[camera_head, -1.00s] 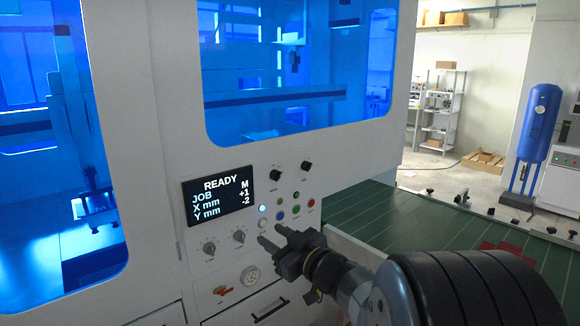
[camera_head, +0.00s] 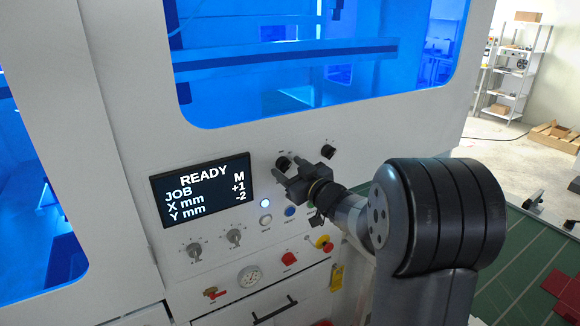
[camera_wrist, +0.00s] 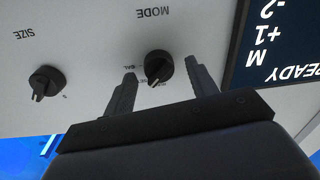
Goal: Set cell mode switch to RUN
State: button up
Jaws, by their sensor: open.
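The MODE switch (camera_wrist: 158,67) is a black rotary knob on the white panel. In the wrist view, which shows the panel upside down, it sits between the two fingers of my gripper (camera_wrist: 160,88). The fingers are open, with a gap on both sides of the knob. Its pointer aims to the lower left in that view, and its position labels are partly hidden. In the head view the MODE knob (camera_head: 283,162) shows just beyond my gripper (camera_head: 282,173). The display (camera_head: 203,189) reads READY, JOB, M, X mm +1, Y mm -2.
The SIZE knob (camera_wrist: 46,82) is close beside the MODE knob. Below are a lit white button (camera_head: 265,203), a blue button (camera_head: 289,211), a red button (camera_head: 289,259) and a red-yellow knob (camera_head: 324,243). The blue-lit window (camera_head: 310,60) is above.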

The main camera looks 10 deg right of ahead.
jog(key=shift+w, duration=0.2)
jog(key=c, duration=0.9)
jog(key=shift+c, duration=0.2)
jog(key=shift+n+b, duration=0.3)
jog(key=n+b, duration=0.2)
jog(key=n, duration=0.1)
jog(key=shift+f+b, duration=0.1)
jog(key=shift+b, duration=0.3)
jog(key=n+b, duration=0.2)
jog(key=n, duration=0.3)
jog(key=shift+a+h+b, duration=0.1)
jog(key=shift+h+b, duration=0.2)
jog(key=shift+r, duration=0.2)
